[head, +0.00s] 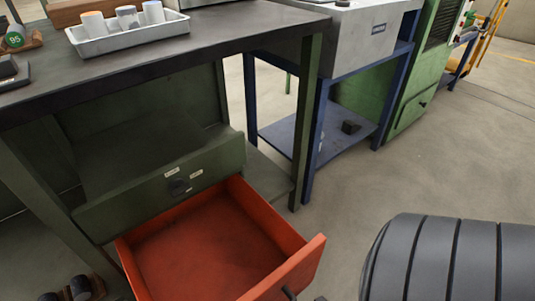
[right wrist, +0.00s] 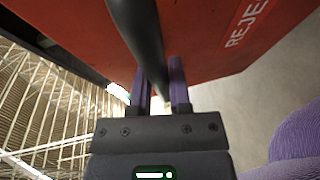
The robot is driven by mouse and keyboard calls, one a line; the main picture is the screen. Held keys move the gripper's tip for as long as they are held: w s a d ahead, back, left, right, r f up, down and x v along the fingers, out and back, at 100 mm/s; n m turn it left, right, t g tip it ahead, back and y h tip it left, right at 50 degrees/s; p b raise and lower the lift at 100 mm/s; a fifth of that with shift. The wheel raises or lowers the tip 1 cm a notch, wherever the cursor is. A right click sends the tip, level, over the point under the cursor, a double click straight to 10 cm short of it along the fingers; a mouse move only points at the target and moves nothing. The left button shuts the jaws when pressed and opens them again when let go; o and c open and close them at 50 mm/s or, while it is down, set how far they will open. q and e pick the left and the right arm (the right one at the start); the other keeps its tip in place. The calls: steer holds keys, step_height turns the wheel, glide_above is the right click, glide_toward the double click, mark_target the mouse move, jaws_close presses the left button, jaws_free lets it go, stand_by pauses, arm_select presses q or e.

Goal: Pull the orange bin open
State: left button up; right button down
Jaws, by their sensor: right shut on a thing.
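The orange bin (head: 205,250) is slid out like a drawer from under the dark-topped workbench in the head view. Its inside looks empty. Its dark handle (head: 289,293) just shows at the bottom edge. In the right wrist view the orange front (right wrist: 212,28) bears a partly cut-off label reading "REJE". The black bar handle (right wrist: 140,35) runs between the purple fingers of my right gripper (right wrist: 160,85), which is shut on it. My left gripper is in neither view.
The workbench (head: 170,55) carries a tray (head: 130,38) with several cylinders. A blue-framed stand (head: 315,135) is to the right. Open floor (head: 355,195) lies right of the bin.

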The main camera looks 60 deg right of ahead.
steer(key=c, duration=0.6)
jaws_free()
steer(key=p+v, duration=0.1)
steer(key=v, duration=0.9)
